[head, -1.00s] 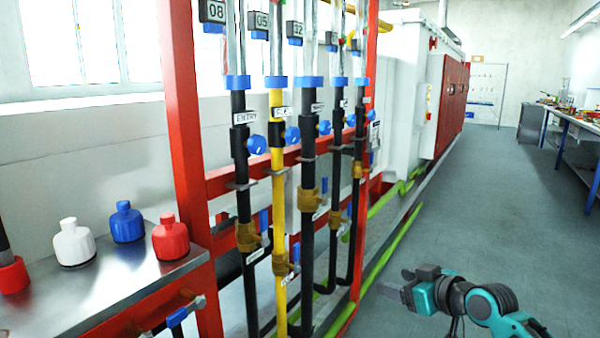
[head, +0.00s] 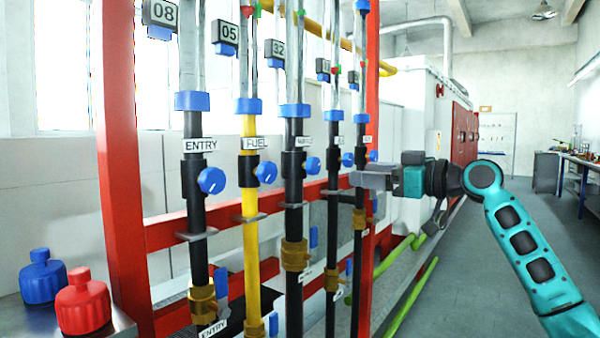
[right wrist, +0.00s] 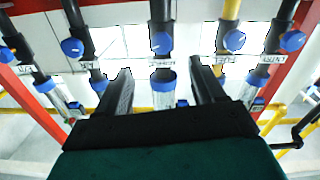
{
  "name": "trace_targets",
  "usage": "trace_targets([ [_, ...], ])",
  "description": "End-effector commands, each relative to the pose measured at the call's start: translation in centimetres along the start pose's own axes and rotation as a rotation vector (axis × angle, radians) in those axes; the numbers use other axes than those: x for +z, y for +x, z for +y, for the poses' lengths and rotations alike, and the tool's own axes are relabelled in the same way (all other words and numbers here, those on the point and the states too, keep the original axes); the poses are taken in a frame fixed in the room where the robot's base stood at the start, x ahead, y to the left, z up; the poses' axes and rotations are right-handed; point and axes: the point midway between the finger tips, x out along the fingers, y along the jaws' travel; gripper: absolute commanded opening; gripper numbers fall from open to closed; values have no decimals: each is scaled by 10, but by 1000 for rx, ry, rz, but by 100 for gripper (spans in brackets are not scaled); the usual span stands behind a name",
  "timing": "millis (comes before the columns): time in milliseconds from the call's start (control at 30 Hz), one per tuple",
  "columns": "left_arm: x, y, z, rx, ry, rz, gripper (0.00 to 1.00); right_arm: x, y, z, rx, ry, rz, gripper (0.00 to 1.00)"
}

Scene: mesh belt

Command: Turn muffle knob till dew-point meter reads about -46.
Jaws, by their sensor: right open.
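The muffle knob (head: 312,164) is a round blue knob on the third, black pipe, beside a white label (head: 304,141) too small to read surely. In the right wrist view the picture is upside down, and this knob (right wrist: 161,43) sits near the top middle, beyond the fingers. My right gripper (head: 358,180) is open and empty, right of the knob and apart from it; its two fingers (right wrist: 163,85) show spread in the right wrist view. I cannot make out the dew-point meter. My left gripper is not in view.
The ENTRY knob (head: 211,180), FUEL knob (head: 265,172) and further blue knobs (head: 348,159) sit on neighbouring pipes. Red frame posts (head: 122,180) flank the pipes. Red (head: 83,303) and blue (head: 42,277) bottles stand at lower left. The floor at right is clear.

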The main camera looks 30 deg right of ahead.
Motion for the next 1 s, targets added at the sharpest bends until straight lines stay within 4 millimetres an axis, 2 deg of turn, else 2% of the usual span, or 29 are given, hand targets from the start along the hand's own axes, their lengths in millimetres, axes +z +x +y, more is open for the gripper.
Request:
trace_targets([
  [133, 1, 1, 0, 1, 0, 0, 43, -9, -4, 0, -7, -7, 14, 68],
  [267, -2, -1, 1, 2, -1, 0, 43, -10, 5, 1, -8, -4, 16, 68],
  [367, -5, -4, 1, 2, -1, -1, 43, -12, 18, 0, -8, -5, 16, 68],
  [800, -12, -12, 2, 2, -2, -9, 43, -12, 102, -1, -7, -4, 16, 68],
  [1000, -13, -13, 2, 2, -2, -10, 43, -10, 121, 0, -6, -5, 14, 68],
])
